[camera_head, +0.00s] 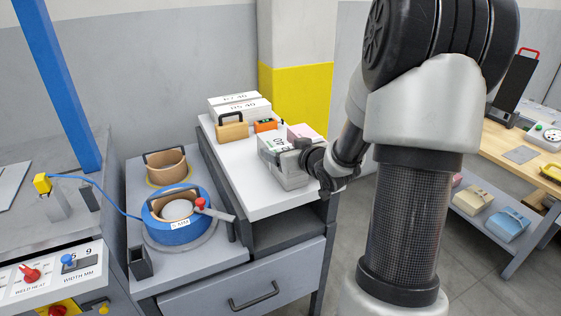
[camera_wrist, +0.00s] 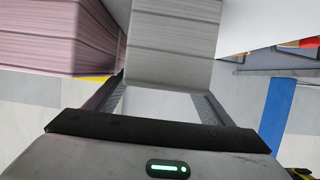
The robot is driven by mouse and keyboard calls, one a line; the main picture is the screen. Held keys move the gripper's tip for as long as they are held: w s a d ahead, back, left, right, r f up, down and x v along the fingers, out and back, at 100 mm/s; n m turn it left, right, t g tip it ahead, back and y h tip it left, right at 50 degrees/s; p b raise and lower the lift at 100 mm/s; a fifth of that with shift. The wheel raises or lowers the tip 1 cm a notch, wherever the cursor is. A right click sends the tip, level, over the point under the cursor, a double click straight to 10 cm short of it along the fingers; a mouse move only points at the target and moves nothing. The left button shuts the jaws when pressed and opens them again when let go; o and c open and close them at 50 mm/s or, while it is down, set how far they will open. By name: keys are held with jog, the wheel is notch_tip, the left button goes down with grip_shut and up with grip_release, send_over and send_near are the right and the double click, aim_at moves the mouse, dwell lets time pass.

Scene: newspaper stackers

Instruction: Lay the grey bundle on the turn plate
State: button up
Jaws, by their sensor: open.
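The grey bundle (camera_head: 284,169) lies on the white top of a grey cabinet, against or close to my gripper (camera_head: 305,157). In the wrist view the grey bundle (camera_wrist: 174,42) is a stack of thin layers, its near end between the two finger tips. My gripper (camera_wrist: 162,92) is open, with one finger on each side of the bundle's near end. I cannot tell whether the fingers touch it. A pink bundle (camera_wrist: 65,38) stands just left of it in the wrist view. I cannot tell which surface is the turn plate.
White bundles (camera_head: 240,106), a tan block with a handle (camera_head: 232,130) and an orange device (camera_head: 266,126) stand at the back of the white top. A blue reel (camera_head: 167,229) is on the lower left cabinet. Yellow and blue bundles (camera_head: 506,225) lie on a right shelf.

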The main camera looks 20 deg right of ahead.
jog(key=shift+x, duration=1.2)
jog(key=c, duration=1.7)
jog(key=shift+r, duration=0.15)
grip_shut()
